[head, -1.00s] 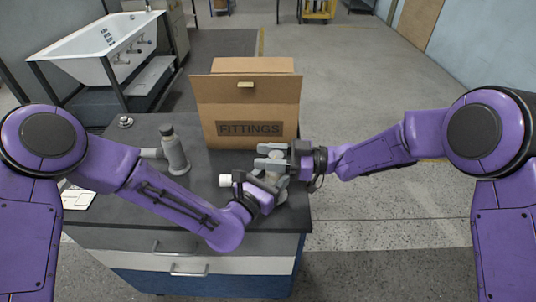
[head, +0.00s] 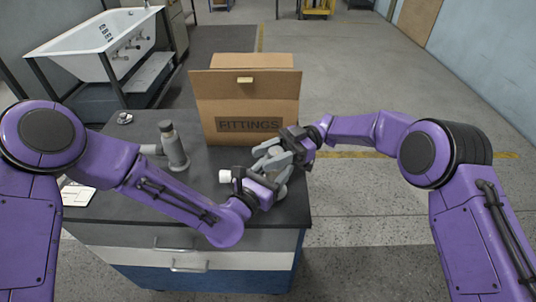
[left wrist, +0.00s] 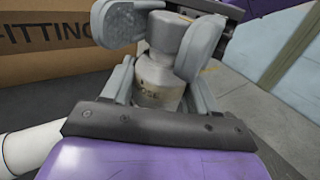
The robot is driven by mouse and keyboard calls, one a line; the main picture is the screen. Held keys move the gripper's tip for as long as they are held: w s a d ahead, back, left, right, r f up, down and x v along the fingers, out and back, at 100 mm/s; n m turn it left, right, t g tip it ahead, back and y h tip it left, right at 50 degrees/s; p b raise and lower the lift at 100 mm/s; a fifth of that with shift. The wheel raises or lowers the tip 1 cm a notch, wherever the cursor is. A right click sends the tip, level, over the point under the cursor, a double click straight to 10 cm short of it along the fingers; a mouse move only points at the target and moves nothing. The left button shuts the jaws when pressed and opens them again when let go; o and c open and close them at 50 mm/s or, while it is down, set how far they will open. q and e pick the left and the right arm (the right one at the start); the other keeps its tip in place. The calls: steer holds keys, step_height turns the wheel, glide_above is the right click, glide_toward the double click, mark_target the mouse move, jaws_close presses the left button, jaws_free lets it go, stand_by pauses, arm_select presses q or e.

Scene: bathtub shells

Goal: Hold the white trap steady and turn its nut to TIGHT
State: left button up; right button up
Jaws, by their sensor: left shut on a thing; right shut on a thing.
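The white trap shows its pale body (left wrist: 158,88) upright between the fingers of my left gripper (left wrist: 162,78) in the left wrist view. Faint lettering on the body is only partly legible. Its white pipe end (head: 225,176) sticks out left in the head view. My left gripper (head: 274,183) is shut on the body. The nut (left wrist: 168,32) sits on top of the trap, between the fingers of my right gripper (left wrist: 165,35), which is shut on it. My right gripper (head: 270,160) comes from the back right in the head view. The fingers hide much of the nut and its marks.
A cardboard FITTINGS box (head: 248,100) stands close behind my grippers on the dark bench top (head: 130,215). A grey trap (head: 173,150) stands at the left. A small metal part (head: 125,118) and a white card (head: 77,195) lie farther left.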

steer(key=shift+r, duration=0.1)
stand_by(0.3)
steer(key=o, duration=1)
step_height(320, 180, up, 10)
